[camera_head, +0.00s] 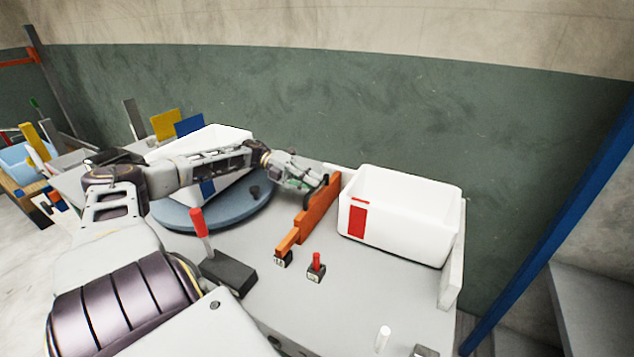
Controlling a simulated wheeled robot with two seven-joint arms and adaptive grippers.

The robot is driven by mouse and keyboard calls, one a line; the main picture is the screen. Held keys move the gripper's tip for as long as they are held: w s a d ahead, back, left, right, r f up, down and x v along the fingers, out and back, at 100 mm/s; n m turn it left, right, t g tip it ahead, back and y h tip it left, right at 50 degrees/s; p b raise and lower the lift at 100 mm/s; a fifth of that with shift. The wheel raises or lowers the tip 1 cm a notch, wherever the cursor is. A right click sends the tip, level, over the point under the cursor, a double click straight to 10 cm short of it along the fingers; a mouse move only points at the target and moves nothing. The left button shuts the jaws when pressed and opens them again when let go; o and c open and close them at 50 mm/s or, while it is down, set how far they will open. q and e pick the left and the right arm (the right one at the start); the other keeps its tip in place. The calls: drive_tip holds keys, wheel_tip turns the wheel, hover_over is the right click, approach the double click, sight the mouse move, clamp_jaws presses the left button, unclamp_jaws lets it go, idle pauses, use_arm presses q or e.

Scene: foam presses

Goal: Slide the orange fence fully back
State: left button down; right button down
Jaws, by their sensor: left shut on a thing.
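The orange fence (314,213) is a long upright bar on the grey table, running from near the front blocks toward the back, left of a white bin. My left gripper (322,182) is at the fence's far upper end, reaching in from the left over the round blue-grey turntable. It is shut on the fence there; the fingertips are small and partly hidden in this view. My right gripper is not in view.
A white bin (400,240) with a red patch stands right of the fence. Another white bin (222,142) sits on the turntable (230,217). A red-handled lever (200,224) and a small red switch (316,263) stand in front. Bare tabletop (345,310) lies near the front.

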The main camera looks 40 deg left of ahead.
use_arm(q)
drive_tip(key=shift+a, duration=0.3)
drive_tip(key=c, duration=1.5)
unclamp_jaws()
drive_tip(key=shift+s+r, duration=0.1)
drive_tip(key=shift+r, duration=0.1)
drive_tip(key=shift+r, duration=4.8)
